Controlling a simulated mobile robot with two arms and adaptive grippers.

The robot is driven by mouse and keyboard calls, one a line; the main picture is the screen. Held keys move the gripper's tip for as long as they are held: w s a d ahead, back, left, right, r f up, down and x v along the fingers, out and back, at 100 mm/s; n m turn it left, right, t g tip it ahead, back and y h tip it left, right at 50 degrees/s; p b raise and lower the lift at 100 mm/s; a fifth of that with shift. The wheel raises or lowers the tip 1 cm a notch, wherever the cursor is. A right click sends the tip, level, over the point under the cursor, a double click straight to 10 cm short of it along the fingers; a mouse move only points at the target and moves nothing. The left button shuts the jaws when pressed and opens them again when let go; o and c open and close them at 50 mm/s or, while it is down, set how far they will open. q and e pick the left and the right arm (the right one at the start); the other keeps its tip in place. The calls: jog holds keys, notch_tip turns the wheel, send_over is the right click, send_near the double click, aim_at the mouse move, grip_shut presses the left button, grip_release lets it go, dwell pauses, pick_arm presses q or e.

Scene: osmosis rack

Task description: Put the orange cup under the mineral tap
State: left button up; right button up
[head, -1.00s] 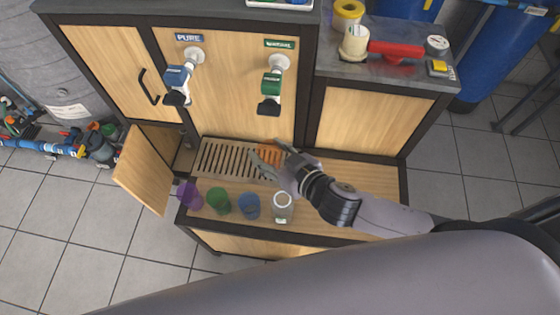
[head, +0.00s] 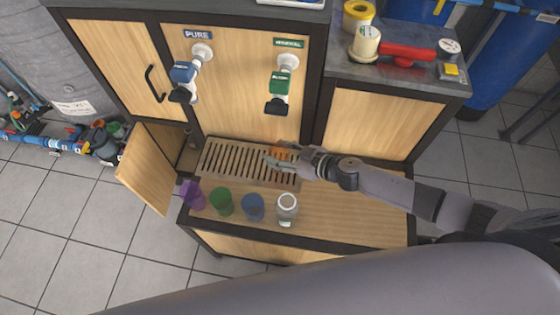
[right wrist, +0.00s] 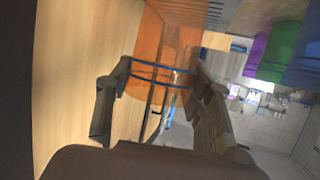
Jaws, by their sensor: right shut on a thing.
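The orange cup (head: 281,154) is over the right end of the slatted drip tray (head: 222,160), below the green mineral tap (head: 279,91). My right gripper (head: 280,158) is shut on the cup and partly hides it. In the right wrist view the translucent orange cup (right wrist: 165,55) stands between the two fingers (right wrist: 150,95). Whether the cup touches the slats cannot be told. The sign above the green tap reads MINERAL (head: 289,43). My left gripper is not in view.
The blue PURE tap (head: 184,78) is to the left. A purple cup (head: 192,195), a green cup (head: 221,201), a blue cup (head: 252,207) and a clear jar (head: 287,209) stand in a row in front of the tray. An open cabinet door (head: 147,178) is at left.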

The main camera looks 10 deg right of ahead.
jog(key=shift+f+b, duration=0.75)
jog(key=shift+f, duration=1.05)
jog(key=shift+f, duration=0.1)
jog(key=shift+f, duration=0.1)
jog(key=o, duration=0.8)
jog(key=shift+r, duration=0.35)
jog(key=v, duration=1.2)
jog(key=shift+f, duration=0.2)
jog(key=shift+s, duration=0.1)
